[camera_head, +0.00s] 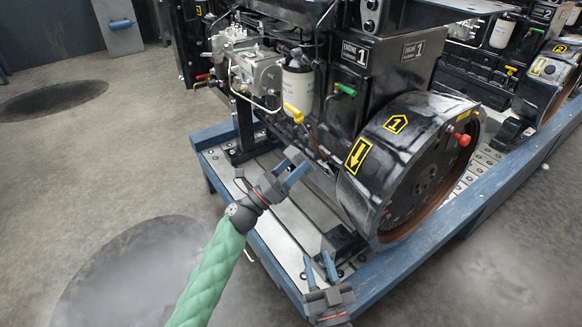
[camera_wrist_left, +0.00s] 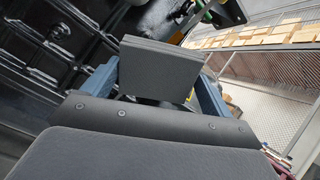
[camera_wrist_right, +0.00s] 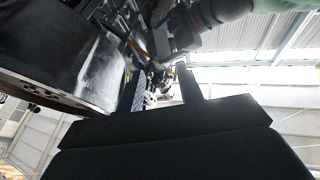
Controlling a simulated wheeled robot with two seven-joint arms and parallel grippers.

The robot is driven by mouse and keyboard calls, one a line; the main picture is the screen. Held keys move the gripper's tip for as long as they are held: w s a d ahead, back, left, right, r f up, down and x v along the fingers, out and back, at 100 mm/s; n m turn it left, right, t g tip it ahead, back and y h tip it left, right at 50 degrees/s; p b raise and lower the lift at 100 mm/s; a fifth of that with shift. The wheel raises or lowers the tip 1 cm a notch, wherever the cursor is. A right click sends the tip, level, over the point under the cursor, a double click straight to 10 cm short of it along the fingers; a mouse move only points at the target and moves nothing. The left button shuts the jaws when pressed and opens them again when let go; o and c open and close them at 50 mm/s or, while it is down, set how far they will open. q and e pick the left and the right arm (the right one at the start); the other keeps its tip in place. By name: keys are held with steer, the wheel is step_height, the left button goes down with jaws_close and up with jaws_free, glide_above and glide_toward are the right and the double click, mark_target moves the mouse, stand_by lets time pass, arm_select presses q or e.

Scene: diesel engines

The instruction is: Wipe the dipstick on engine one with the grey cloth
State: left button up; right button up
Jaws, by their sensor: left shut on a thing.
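Engine one (camera_head: 385,70) is a black engine with yellow "1" labels. A yellow looped handle (camera_head: 293,112), which looks like the dipstick's, sticks out low on its side. A green handle (camera_head: 346,89) sits higher to the right; I cannot tell surely which is the dipstick. My left gripper (camera_head: 296,167) is just below the yellow handle, apart from it. In the left wrist view it is shut on a flat dark grey pad (camera_wrist_left: 160,70), apparently the folded grey cloth. My right gripper (camera_head: 319,268) is open and empty, low by the stand's front edge; its fingers also show in the right wrist view (camera_wrist_right: 161,90).
The large black flywheel housing (camera_head: 405,165) stands right of my left gripper. A white filter (camera_head: 298,83) is above the yellow handle. The blue stand rail (camera_head: 480,205) runs along the front right. Bare floor lies to the left.

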arm_select(q)
steer(key=shift+x, duration=0.8)
steer(key=shift+w+d+r+p, duration=0.15)
steer(key=shift+d+p, duration=0.1)
steer(key=shift+p, duration=0.05)
steer(key=shift+w+r, duration=0.1)
arm_select(e)
step_height(320, 180, down, 8)
steer(key=g, duration=0.2)
steer(key=shift+a+r+g, duration=0.2)
steer(key=shift+g, duration=0.1)
arm_select(q)
steer(key=shift+w+d+r, duration=0.1)
steer(key=shift+d, duration=0.1)
steer(key=shift+p+x, duration=0.45)
steer(key=shift+x, duration=0.35)
arm_select(e)
steer(key=shift+r, duration=0.3)
steer(key=shift+r, duration=0.1)
